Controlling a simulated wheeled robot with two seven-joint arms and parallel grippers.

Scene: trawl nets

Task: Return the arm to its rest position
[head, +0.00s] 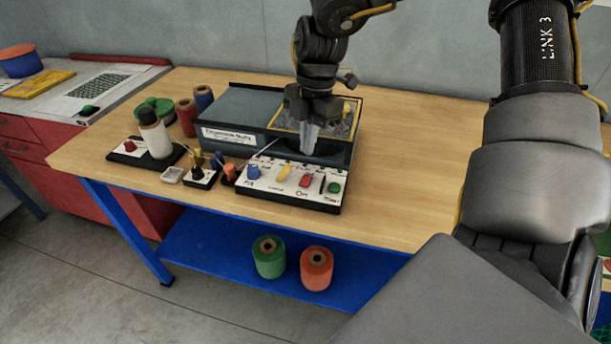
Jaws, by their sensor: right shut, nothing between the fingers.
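My right arm reaches in from the right and bends over the wooden table. Its gripper (310,138) points down with the fingers closed together and nothing seen between them. It hangs in front of a dark grey box (232,115) with a white label, just above or at the back edge of a white control panel (290,190). I cannot tell whether the fingertips touch anything. The panel carries blue, yellow, red and green knobs or switches. My left gripper does not show.
The wooden table (410,180) is clear to the right of the panel. Green (269,258) and orange (316,268) spools sit on the blue lower shelf. A red cabinet (60,160) stands left.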

